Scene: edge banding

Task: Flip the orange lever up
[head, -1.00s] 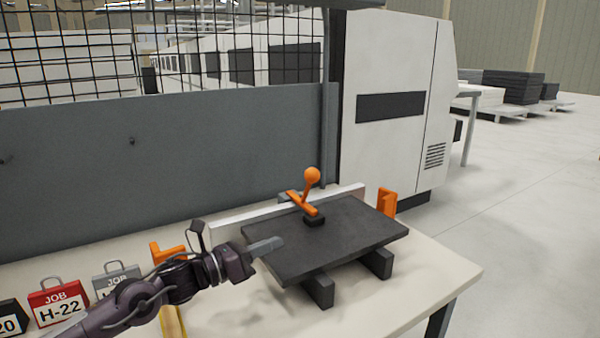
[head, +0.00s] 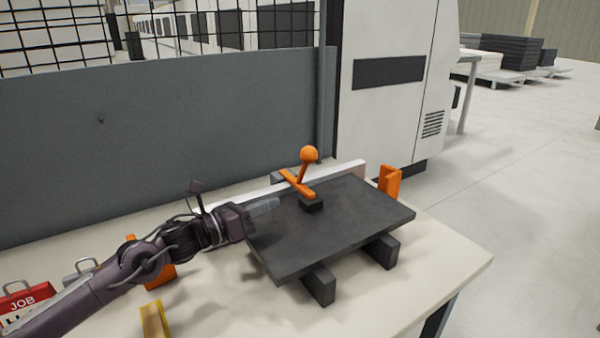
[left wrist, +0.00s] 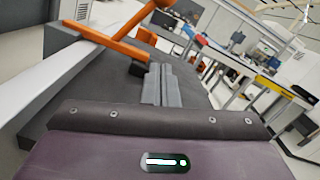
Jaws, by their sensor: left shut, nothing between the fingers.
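The orange lever (head: 304,172) has a round knob on top and a flat orange bar at its foot. It sits on a small black block on the dark panel (head: 340,225), and its handle leans up and to the right. In the left wrist view the lever's orange bar (left wrist: 108,42) shows ahead and to the left of the fingers. My left gripper (head: 275,202) is shut and empty, just above the panel's left part and apart from the lever. It also shows in the left wrist view (left wrist: 161,82). My right gripper is not in view.
A white rail (head: 340,175) runs behind the panel. An orange bracket (head: 390,181) stands at its right end. Dark supports (head: 318,286) hold the panel above the pale table (head: 440,255). A grey partition (head: 150,140) rises behind. Job tags (head: 22,303) lie at left.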

